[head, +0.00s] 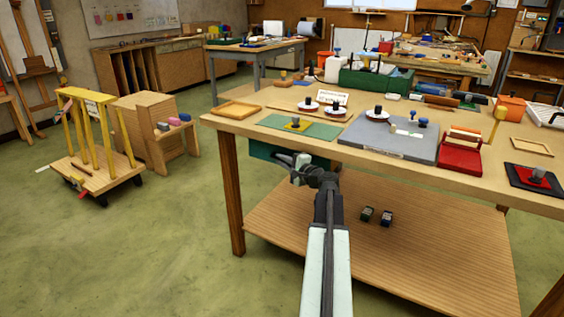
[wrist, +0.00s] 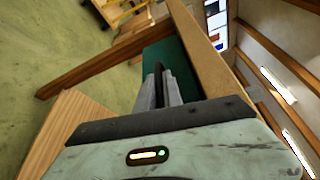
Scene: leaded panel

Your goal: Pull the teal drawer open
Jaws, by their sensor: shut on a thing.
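The teal drawer (head: 262,151) hangs just under the front edge of the workbench top. In the wrist view its dark green face (wrist: 180,55) lies just beyond my fingers. My gripper (head: 301,161) is at the drawer front, and the arm covers part of it in the head view. In the wrist view my gripper (wrist: 160,88) has its two grey fingers closed around a dark upright bar, the drawer's handle (wrist: 159,72). I see no clear gap between the drawer and the bench; how far it stands out is hard to tell.
The workbench top (head: 230,122) carries a green mat (head: 275,128), a grey board (head: 375,145) and a red box (head: 460,156). Its lower shelf (head: 400,255) holds two small dark items. A yellow-posted cart (head: 95,165) stands left. Green floor (head: 160,250) in front is clear.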

